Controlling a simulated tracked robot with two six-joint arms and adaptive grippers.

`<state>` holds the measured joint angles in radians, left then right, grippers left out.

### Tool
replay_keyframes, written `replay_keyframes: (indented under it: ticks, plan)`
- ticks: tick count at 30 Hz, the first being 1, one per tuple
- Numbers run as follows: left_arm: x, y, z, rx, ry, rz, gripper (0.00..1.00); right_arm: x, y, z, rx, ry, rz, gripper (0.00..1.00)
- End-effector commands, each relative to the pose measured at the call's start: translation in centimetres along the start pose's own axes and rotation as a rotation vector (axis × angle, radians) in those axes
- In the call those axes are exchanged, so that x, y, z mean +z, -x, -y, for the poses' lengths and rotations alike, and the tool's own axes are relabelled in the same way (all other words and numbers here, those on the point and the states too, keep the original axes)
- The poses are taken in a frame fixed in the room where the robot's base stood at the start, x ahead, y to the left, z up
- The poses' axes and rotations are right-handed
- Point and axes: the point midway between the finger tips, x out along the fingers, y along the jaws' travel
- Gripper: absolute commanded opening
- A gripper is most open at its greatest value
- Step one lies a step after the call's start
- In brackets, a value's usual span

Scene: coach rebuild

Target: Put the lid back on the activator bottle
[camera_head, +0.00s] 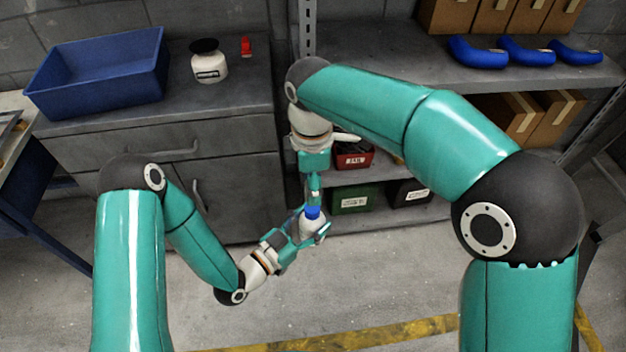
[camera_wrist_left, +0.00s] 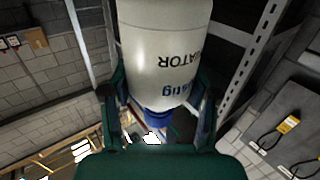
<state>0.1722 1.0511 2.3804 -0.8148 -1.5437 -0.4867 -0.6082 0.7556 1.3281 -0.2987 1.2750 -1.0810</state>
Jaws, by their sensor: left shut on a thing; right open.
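The activator bottle (camera_head: 312,229) is white and appears upright in the head view, in the fingers of my left gripper (camera_head: 308,235), which is shut on it. The left wrist view shows the bottle (camera_wrist_left: 165,45) close up, upside down in the picture, with its blue lettering between the two fingers (camera_wrist_left: 162,105). The blue lid (camera_head: 312,212) sits at the bottle's top; it also shows at the bottle's narrow end in the left wrist view (camera_wrist_left: 160,122). I cannot tell how firmly it is seated. My right gripper (camera_head: 314,198) points down and is open just above the lid.
A blue bin (camera_head: 100,75), a white jar with a black lid (camera_head: 208,62) and a small red object (camera_head: 246,47) stand on the grey cabinet. A shelf at right holds cardboard boxes and blue items (camera_head: 528,52). Red (camera_head: 353,158) and green bins (camera_head: 352,198) sit behind my grippers.

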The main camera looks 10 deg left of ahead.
Motion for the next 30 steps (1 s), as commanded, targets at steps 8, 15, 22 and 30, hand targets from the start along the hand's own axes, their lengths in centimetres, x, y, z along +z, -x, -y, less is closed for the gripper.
replay_keyframes:
  ticks: [8, 15, 22, 30]
  plan:
    - [-0.1, 0.0, 0.0, 0.0, -0.001, -0.002, 0.0, 0.1, -3.1, 0.1, -0.004, -0.002, 0.001, 0.54]
    - [-0.1, 0.0, 0.0, 0.0, -0.001, -0.002, 0.0, 0.0, -6.4, 0.1, -0.004, -0.001, 0.0, 0.54]
    - [-0.1, 0.0, 0.0, 0.0, 0.0, -0.002, 0.0, 0.0, -7.8, 0.0, -0.001, -0.001, -0.002, 0.54]
    - [-0.1, 0.0, 0.0, 0.0, -0.001, -0.002, 0.0, 0.0, -7.8, 0.0, -0.001, -0.001, -0.002, 0.52]
